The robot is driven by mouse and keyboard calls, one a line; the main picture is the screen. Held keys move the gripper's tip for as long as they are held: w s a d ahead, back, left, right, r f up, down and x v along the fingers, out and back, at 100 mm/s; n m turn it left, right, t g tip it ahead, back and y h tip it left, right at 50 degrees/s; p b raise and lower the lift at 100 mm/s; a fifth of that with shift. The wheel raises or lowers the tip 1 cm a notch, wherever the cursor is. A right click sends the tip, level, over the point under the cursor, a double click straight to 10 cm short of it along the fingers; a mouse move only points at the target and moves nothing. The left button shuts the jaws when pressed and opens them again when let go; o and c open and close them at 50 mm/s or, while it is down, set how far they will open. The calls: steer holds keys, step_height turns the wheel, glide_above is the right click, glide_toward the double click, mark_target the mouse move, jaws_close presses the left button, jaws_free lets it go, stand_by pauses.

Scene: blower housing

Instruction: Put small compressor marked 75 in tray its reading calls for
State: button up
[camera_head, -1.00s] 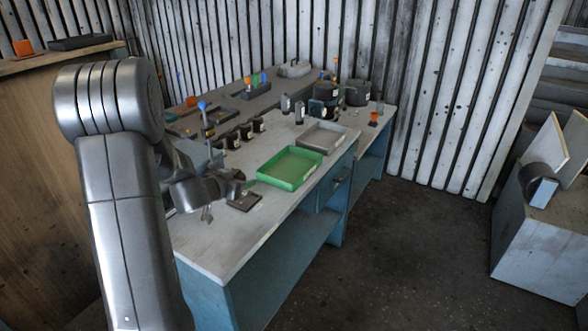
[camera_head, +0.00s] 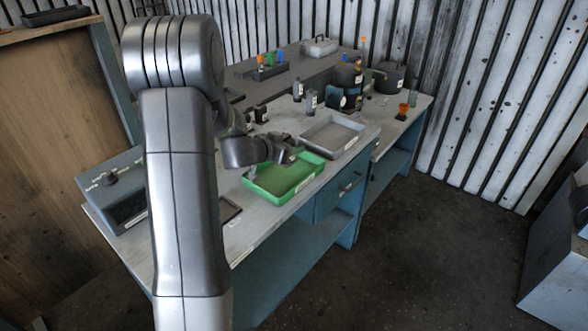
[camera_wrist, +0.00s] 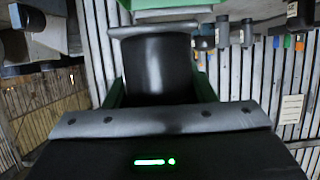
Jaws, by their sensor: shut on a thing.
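My gripper (camera_head: 287,150) is over the back part of the green tray (camera_head: 290,190), close to its rim. In the wrist view it is shut on a dark cylinder (camera_wrist: 155,68), which sits between the two grey jaw pads. No 75 mark shows on the side of the cylinder that I see, so I cannot read its marking. In the head view the held thing is mostly hidden by my gripper. Behind the cylinder in the wrist view, green tray wall (camera_wrist: 203,85) shows. A grey tray (camera_head: 338,148) lies just beyond the green one.
Beyond the grey tray stand small dark bottles (camera_head: 311,102), a large dark pot (camera_head: 388,78) and an orange cup (camera_head: 403,110). A grey-blue box (camera_head: 112,185) stands on the bench at left.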

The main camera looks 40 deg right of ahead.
step_height(320, 180, down, 9)
steer(key=shift+a+f+b, duration=0.1)
steer(key=shift+b, duration=0.4)
steer(key=shift+f, duration=0.15)
steer(key=o, duration=1.4)
steer(key=shift+a+r, duration=0.15)
steer(key=shift+r, duration=0.05)
steer(key=v, duration=1.1)
steer(key=shift+s+a+r+b, duration=0.1)
steer(key=shift+a+r+b, duration=0.05)
steer(key=shift+a+b, duration=0.2)
